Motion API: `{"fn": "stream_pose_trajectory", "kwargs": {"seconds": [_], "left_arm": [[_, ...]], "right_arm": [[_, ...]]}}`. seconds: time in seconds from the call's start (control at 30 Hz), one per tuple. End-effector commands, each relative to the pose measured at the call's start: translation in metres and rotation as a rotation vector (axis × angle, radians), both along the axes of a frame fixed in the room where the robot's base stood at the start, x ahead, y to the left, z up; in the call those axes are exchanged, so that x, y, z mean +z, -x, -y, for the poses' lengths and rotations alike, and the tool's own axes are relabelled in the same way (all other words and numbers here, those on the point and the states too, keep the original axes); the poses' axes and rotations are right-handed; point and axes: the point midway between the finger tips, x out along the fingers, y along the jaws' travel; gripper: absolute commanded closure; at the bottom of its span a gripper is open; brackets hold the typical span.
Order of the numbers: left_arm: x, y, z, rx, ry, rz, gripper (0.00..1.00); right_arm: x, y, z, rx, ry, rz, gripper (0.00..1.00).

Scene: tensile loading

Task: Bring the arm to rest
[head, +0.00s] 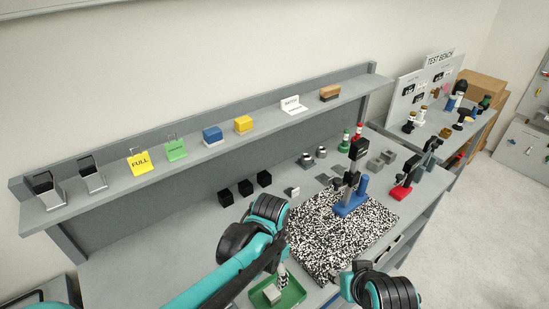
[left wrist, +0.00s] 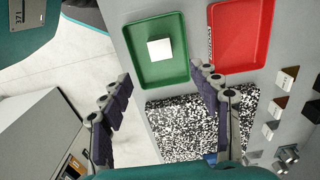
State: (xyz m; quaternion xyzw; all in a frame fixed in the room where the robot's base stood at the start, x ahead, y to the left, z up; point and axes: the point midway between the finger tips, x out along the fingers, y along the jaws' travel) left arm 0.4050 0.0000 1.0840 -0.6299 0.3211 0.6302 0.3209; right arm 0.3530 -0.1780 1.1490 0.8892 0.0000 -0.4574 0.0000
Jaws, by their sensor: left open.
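My left arm comes in from the lower left of the head view, teal with black joints, and reaches over the bench. Its fingers are hard to make out there. In the left wrist view my left gripper (left wrist: 155,88) is open, with its two dark fingers wide apart and nothing between them. The fingers hang over the bench's edge and the near part of the speckled mat (left wrist: 180,125). Part of my right arm shows at the bottom right of the head view; its gripper is not visible.
A green tray (left wrist: 180,75) holds a pale block (left wrist: 160,49), with a red tray (left wrist: 240,50) beside it. A blue-based test stand (head: 350,203) stands on the mat. Three black blocks (head: 245,187) sit further back. A shelf (head: 118,185) with several items runs behind.

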Motion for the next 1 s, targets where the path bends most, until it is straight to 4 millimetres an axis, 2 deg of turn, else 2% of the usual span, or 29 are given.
{"fn": "stream_pose_trajectory", "kwargs": {"seconds": [0.13, 0.23, 0.5, 0.7, 0.83, 1.0], "left_arm": [[-0.001, 0.001, -0.008, 0.033, 0.008, 0.018, 0.38], [-0.002, 0.002, -0.027, 0.116, 0.031, 0.067, 0.38], [-0.013, 0.021, -0.105, 0.495, 0.144, 0.295, 0.38], [-0.030, 0.040, -0.151, 0.750, 0.229, 0.460, 0.38], [-0.038, 0.048, -0.169, 0.854, 0.269, 0.533, 0.38], [-0.041, 0.052, -0.178, 0.910, 0.291, 0.573, 0.38]], "right_arm": [[-0.006, 0.000, 0.000, 0.000, 0.000, 0.000, 0.60], [-0.018, 0.000, 0.000, 0.000, 0.000, 0.000, 0.60], [-0.064, 0.000, 0.000, 0.000, 0.000, 0.000, 0.60], [-0.092, 0.000, 0.000, 0.000, 0.000, 0.000, 0.60], [-0.103, 0.000, 0.000, 0.000, 0.000, 0.000, 0.60], [-0.106, 0.000, 0.000, 0.000, 0.000, 0.000, 0.60]]}}
